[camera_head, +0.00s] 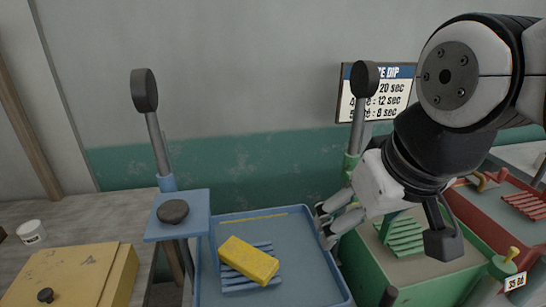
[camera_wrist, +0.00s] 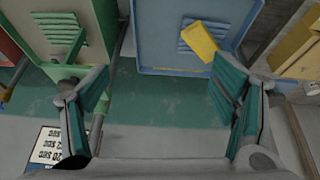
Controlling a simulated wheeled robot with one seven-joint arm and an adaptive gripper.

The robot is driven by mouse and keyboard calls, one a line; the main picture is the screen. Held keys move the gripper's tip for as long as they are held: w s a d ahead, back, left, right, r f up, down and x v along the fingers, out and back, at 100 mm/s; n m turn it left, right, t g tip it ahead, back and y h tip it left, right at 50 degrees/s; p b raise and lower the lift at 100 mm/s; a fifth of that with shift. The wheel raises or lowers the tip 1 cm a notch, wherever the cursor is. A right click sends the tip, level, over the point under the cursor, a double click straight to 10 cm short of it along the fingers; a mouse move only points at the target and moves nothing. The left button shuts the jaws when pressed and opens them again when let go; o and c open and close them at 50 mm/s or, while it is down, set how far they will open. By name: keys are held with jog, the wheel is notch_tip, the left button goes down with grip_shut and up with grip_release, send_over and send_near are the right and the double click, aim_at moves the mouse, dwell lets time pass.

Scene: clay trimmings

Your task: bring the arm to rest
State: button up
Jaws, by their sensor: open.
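My gripper (camera_head: 335,222) hangs at the end of my arm, over the right edge of the blue tray and beside the green station. In the wrist view my gripper (camera_wrist: 160,115) has its two green-padded fingers wide apart, with nothing between them. A yellow block (camera_head: 248,260) lies tilted on the slatted rack of the blue tray (camera_head: 306,268), left of my gripper and apart from it. The yellow block (camera_wrist: 201,41) also shows at the upper right of the wrist view.
A green station (camera_head: 440,268) stands right of the tray, a red one (camera_head: 490,215) beyond it. Upright dark-topped levers (camera_head: 144,92) rise at the back. A yellow box (camera_head: 75,275) and white cup (camera_head: 31,232) are at left. A sign (camera_head: 385,100) hangs on the wall behind.

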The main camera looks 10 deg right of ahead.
jog(key=shift+s+d+f+m, duration=0.1)
jog(key=shift+s+d+m, duration=0.1)
jog(key=shift+s, duration=0.35)
jog(key=shift+s+d+f+m, duration=0.1)
jog(key=shift+s+m, duration=0.1)
jog(key=shift+s, duration=0.35)
